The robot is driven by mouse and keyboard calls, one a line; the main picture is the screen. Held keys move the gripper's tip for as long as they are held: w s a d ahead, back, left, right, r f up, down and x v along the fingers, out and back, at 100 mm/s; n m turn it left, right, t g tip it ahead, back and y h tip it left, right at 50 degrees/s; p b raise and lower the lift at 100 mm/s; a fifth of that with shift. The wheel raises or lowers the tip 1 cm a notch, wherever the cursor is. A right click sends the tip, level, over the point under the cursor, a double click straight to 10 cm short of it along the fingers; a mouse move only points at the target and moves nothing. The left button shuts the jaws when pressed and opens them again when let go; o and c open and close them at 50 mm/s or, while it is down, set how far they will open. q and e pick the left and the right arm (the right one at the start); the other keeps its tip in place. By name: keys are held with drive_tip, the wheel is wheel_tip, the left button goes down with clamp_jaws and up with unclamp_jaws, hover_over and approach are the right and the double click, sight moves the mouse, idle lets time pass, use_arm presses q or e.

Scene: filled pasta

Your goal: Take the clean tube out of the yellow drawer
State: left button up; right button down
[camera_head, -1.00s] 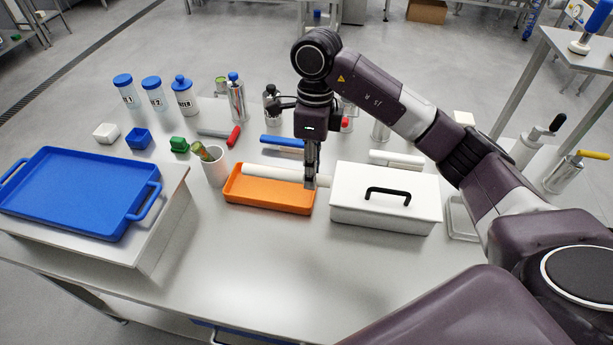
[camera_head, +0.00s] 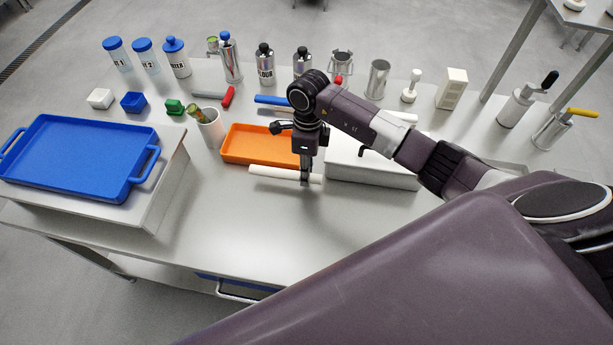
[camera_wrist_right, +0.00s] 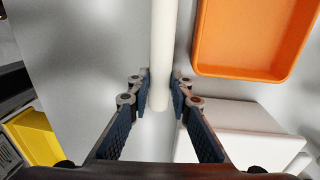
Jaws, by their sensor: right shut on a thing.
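My right gripper (camera_head: 304,178) is shut on a white tube (camera_head: 272,172), near the tube's right end. The tube is level, just in front of the orange tray (camera_head: 255,159) and apart from it; its height over the table is hard to tell. My left gripper is out of view.
A white lidded box (camera_head: 372,172) stands right of the gripper. A blue tray (camera_head: 80,160) lies on a raised white stand at the left. A cup (camera_head: 211,130), bottles and canisters stand farther back. The front of the table (camera_head: 240,225) is clear.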

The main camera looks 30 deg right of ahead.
wheel_tip(320, 180, down, 3)
drive_tip(key=shift+r, duration=0.2)
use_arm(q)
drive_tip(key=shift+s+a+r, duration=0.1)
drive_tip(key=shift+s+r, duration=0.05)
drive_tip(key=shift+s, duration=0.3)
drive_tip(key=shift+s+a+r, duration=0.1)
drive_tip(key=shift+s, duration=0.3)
use_arm(e)
drive_tip(key=shift+f, duration=0.25)
drive_tip(key=shift+f, duration=0.2)
drive_tip(key=c, duration=2)
unclamp_jaws()
drive_tip(key=shift+c, duration=0.2)
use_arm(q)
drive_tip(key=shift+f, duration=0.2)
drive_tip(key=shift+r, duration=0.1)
use_arm(e)
drive_tip(key=shift+r, duration=0.1)
